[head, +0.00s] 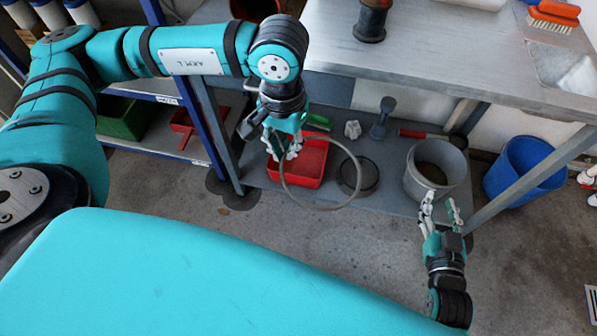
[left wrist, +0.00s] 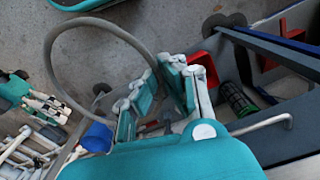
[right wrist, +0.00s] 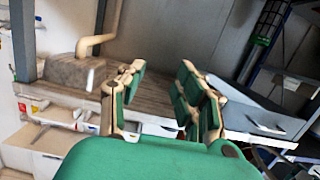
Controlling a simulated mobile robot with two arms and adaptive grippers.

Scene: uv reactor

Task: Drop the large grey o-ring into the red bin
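The large grey o-ring (head: 361,180) hangs in the air from my left gripper (head: 284,150) in the head view. The gripper's fingers are closed on it. Most of the ring spreads out to the right of the fingers. The red bin (head: 311,160) is on the lower shelf under the workbench, and the gripper and part of the ring overlap it in the picture. In the left wrist view the ring (left wrist: 48,62) loops left from the fingers (left wrist: 165,88). My right gripper (head: 440,207) is open and empty, in front of the grey bucket; its fingers are apart in the right wrist view (right wrist: 158,98).
A grey bucket (head: 437,190) and a dark round ring or disc (head: 357,176) are on the lower shelf to the right of the bin. A blue bin (head: 522,170) stands further right. The metal bench top (head: 440,60) overhangs the shelf. Blue-framed shelving is at left.

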